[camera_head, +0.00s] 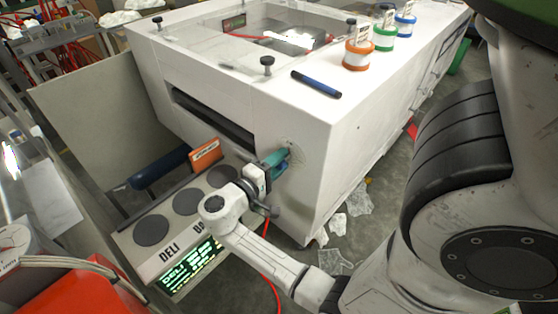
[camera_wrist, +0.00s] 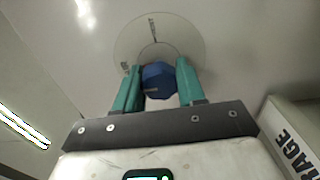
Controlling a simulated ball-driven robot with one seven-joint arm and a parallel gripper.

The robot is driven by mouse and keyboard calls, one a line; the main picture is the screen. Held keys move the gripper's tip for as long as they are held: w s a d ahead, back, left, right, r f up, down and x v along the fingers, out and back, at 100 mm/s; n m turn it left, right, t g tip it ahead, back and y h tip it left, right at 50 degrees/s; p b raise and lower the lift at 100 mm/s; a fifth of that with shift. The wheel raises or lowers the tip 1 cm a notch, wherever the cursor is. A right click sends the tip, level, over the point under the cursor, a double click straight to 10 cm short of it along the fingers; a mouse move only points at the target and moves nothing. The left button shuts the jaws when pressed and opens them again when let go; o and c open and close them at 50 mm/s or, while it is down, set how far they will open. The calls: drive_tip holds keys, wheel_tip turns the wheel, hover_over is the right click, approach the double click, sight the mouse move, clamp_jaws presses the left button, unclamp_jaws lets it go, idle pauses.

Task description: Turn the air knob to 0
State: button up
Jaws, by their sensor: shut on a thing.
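The air knob (camera_wrist: 158,80) is a blue knob at the centre of a round marked dial (camera_wrist: 188,42) on a white panel, in the wrist view. My gripper (camera_wrist: 160,85) has teal fingers, one on each side of the knob, and is shut on it. The dial's markings are too small to read for certain. In the head view my gripper (camera_head: 282,158) is against the side of the large white box (camera_head: 330,130). There the fingers hide the knob, and part of the dial shows just above them.
An orange block (camera_head: 205,153) is left of the gripper. Jars (camera_head: 359,50) and a blue marker (camera_head: 316,84) are on the box top. A red hose runs below.

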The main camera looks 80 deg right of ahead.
drive_tip(key=shift+w, duration=0.1)
drive_tip(key=o, duration=1.1)
drive_tip(key=shift+c, duration=0.2)
drive_tip(key=b+v, duration=0.3)
drive_tip(key=v, duration=0.8)
